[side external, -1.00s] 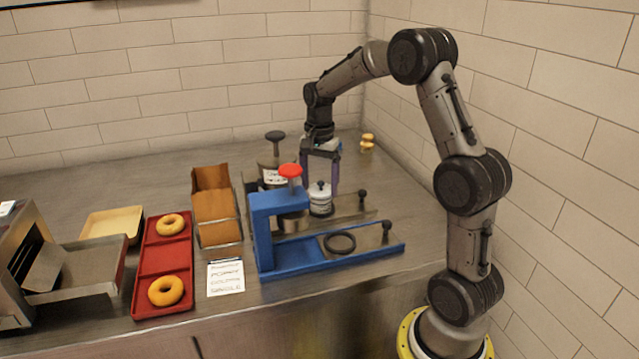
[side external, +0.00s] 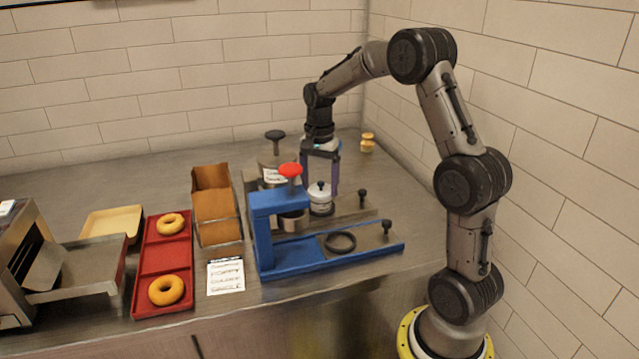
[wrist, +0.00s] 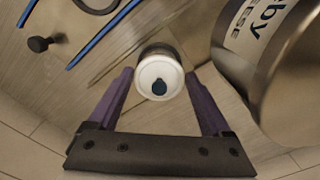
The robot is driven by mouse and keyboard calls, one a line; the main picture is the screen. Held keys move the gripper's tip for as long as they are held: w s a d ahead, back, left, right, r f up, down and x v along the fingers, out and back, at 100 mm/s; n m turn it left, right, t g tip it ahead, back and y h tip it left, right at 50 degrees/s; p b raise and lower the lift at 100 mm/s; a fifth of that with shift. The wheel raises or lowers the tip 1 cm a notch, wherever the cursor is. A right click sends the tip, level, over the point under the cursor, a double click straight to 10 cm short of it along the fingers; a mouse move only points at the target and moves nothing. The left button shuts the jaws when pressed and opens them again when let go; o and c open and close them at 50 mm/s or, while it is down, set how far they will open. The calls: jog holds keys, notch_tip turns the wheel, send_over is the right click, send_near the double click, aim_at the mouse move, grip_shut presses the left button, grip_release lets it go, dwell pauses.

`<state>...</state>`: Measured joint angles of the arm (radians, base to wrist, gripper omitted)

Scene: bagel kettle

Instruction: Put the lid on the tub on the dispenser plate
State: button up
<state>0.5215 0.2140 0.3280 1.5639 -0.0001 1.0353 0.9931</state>
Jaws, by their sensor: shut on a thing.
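In the wrist view the lid (wrist: 147,88) is seen from above and hides most of the tub. My gripper (side external: 320,193) points down, its purple fingers on either side of the lid. In the wrist view my gripper (wrist: 160,78) is shut on the lid.
The blue press (side external: 265,235) with a red knob and dark ring stands close in front. A labelled steel canister (side external: 275,172) stands just left of my gripper. A red tray (side external: 163,260) with two bagels and a brown holder (side external: 215,210) are further left.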

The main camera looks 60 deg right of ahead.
dwell(0.4)
jog(key=o, duration=1.1)
jog(key=shift+r, duration=3.5)
grip_shut()
jog(key=shift+f, duration=0.6)
